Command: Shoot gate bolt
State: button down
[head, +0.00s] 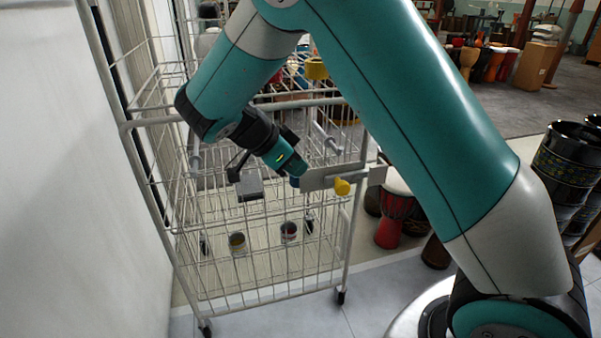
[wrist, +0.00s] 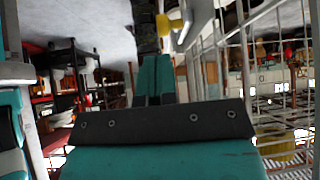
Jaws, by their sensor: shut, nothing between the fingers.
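The bolt is a flat grey metal bar (head: 318,180) with a yellow knob (head: 342,187), set at the front right upright of a wire cage trolley (head: 273,295). A pale plate (head: 377,175) stands at the bar's right end. My gripper (head: 297,177) is shut and empty, pointing down right at the left end of the bar. In the wrist view, the yellow knob (wrist: 170,24) shows just right of the dark fingertips (wrist: 146,22). I cannot tell whether the fingers touch the bar or knob.
Two small tins (head: 237,241) (head: 289,231) sit low in the trolley. A white wall (head: 50,180) runs along the left. A red goblet drum (head: 393,215) and dark stacked drums (head: 565,160) stand right. A yellow piece (head: 316,69) sits higher on the trolley.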

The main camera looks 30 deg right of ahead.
aim_at(336, 189)
jog(key=x, duration=0.3)
jog(key=b+x, duration=0.1)
jog(key=x, duration=0.5)
jog(key=shift+s+d+b, duration=0.15)
jog(key=shift+d+b, duration=0.2)
jog(key=shift+d, duration=0.3)
jog(key=shift+d+f, duration=0.2)
jog(key=shift+d, duration=0.35)
jog(key=shift+s, duration=0.1)
